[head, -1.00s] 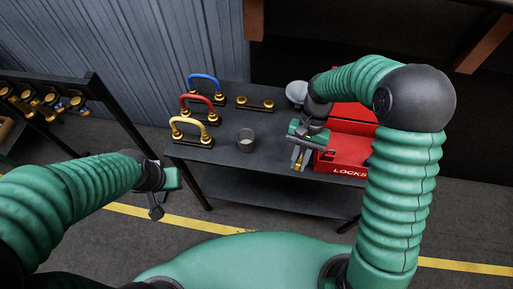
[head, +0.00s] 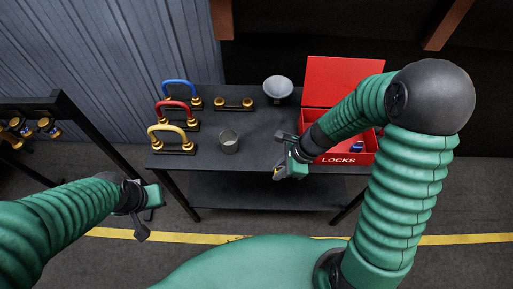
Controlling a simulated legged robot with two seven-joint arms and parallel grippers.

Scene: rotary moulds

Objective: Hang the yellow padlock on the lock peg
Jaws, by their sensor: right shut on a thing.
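My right gripper (head: 282,173) is over the front edge of the table, left of the red box. It is shut on a small yellow thing, probably the yellow padlock (head: 276,175), mostly hidden by the fingers. My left gripper (head: 146,218) hangs low at the left, in front of the table and away from everything; its finger gap is unclear. I cannot make out which part is the lock peg; a rack (head: 56,106) at the far left carries several brass fittings.
The dark table (head: 252,141) bears blue (head: 181,84), red (head: 176,104) and yellow (head: 166,130) handles, a bar with two brass knobs (head: 233,104), a cup (head: 228,143) and a grey dish (head: 278,87). The open red LOCKS box (head: 345,159) holds something blue. Floor between rack and table is clear.

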